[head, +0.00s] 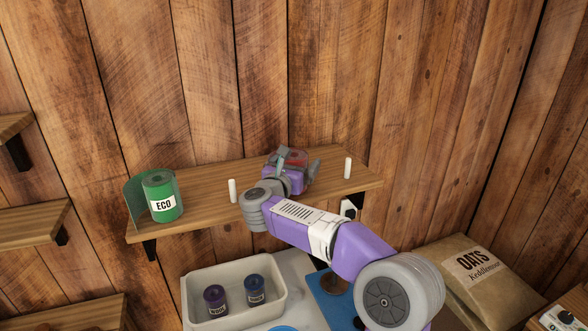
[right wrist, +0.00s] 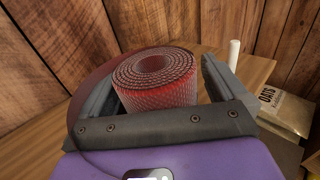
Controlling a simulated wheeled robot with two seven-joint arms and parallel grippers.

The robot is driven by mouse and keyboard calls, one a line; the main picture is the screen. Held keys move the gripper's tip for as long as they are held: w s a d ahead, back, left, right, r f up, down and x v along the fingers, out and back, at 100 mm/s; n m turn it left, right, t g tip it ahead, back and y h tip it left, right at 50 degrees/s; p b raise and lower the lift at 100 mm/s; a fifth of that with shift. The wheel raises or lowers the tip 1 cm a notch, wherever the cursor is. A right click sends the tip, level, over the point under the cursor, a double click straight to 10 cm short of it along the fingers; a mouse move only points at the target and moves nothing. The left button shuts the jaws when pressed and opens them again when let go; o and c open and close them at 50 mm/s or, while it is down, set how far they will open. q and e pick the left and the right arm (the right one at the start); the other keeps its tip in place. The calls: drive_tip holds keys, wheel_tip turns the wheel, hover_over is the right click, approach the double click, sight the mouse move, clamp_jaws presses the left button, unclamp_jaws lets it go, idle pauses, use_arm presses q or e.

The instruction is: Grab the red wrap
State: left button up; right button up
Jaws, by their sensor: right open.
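The red wrap (right wrist: 158,90) is a rolled red bandage standing on the wooden shelf, with a loose dark red tail curving behind and to the left of it in the right wrist view. In the head view only a small part of the red wrap (head: 292,156) shows behind my right gripper (head: 292,160). My right gripper (right wrist: 160,85) is open, with one finger on each side of the roll. I cannot tell whether the fingers touch it. My left gripper is not in view.
White pegs (head: 233,190) rise from the shelf on both sides of my right gripper. Below, a white bin (head: 195,292) holds two dark rolls. An OATS sack (head: 480,270) lies lower right.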

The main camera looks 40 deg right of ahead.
drive_tip(key=shift+w+d, duration=0.1)
drive_tip(key=shift+d, duration=0.1)
drive_tip(key=c, duration=1.1)
